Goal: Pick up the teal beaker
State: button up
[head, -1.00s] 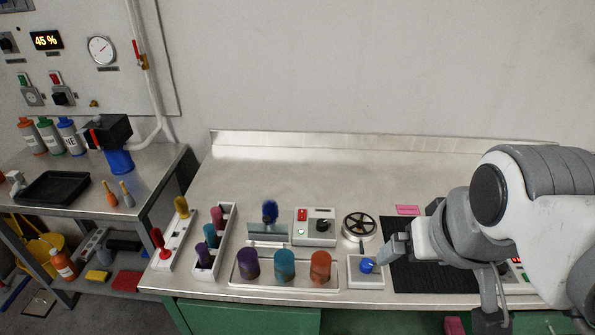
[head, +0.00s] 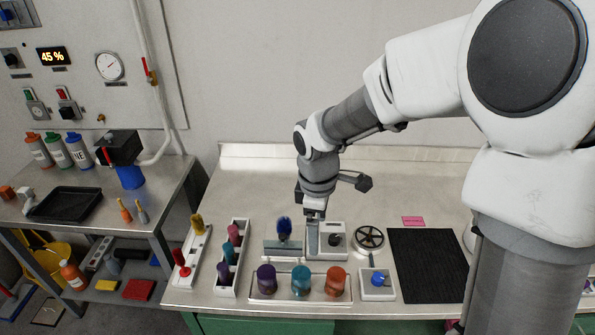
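The teal beaker (head: 301,281) stands upright in the white tray (head: 342,298) at the front of the bench. It is between a purple beaker (head: 266,279) and an orange beaker (head: 336,281). My gripper (head: 313,240) points down behind the teal beaker, near the switch box, and is apart from the beaker. One finger shows as a grey strip; whether the fingers are apart cannot be made out.
A switch box (head: 338,229) and a blue-topped item (head: 284,230) stand behind the tray. A blue-knob box (head: 377,282) is to its right, and a rack (head: 228,276) is to its left. A hand wheel (head: 368,239) and black mat (head: 424,265) lie further right.

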jog(key=w+a+f+n, duration=0.1)
jog(key=a+f+n, duration=0.1)
jog(key=a+f, duration=0.1)
send_over(301, 273)
jog(key=shift+g, duration=0.3)
jog(key=f, duration=1.1)
jog(key=shift+s+a+p, duration=0.15)
jog(key=shift+s+p, duration=0.05)
jog(key=shift+p, duration=0.15)
jog(key=shift+w+f+p, duration=0.15)
jog(key=shift+f, duration=1.4)
jog(key=shift+w+f+p, duration=0.1)
jog(key=shift+f+p, duration=0.05)
jog(key=shift+f, duration=1.35)
jog(key=c, duration=1.4)
